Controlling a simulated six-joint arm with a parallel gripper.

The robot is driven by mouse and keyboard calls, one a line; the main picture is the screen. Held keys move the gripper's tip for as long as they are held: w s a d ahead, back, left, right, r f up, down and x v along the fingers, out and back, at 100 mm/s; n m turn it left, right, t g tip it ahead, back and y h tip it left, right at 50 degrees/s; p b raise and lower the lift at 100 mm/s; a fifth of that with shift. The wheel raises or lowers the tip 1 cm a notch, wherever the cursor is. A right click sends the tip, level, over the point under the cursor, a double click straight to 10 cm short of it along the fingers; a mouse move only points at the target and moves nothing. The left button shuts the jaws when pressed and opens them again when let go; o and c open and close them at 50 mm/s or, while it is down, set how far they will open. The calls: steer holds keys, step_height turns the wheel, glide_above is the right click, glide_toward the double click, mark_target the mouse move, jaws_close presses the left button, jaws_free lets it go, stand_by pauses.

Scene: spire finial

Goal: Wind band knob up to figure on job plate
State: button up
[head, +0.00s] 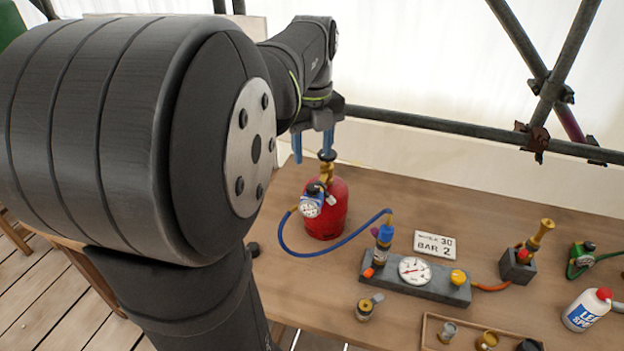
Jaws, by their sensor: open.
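The job plate (435,245) is a small white sign reading "30" and "BAR 2", standing behind a grey block. A blue knob (385,234) tops a fitting on the left of that block, beside a round white gauge (415,270). A red gas cylinder (327,212) stands to the left, with a brass valve, a dark top knob (327,154) and a gauge (310,208). I cannot tell which knob has a band. My gripper (313,147) is open, its blue fingers pointing down at the top of the cylinder valve; contact cannot be told.
A blue hose (330,248) loops from the cylinder to the block. A brass torch (540,235) stands in a dark holder at right. A white spray bottle (587,310), a wooden tray (432,330) and a small brass fitting (366,308) are in front. Scaffold bars (440,124) cross behind the table.

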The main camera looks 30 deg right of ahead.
mark_target(313, 186)
step_height(313, 186, down, 9)
steer(key=shift+r, duration=0.1)
stand_by(0.3)
steer(key=c, duration=1)
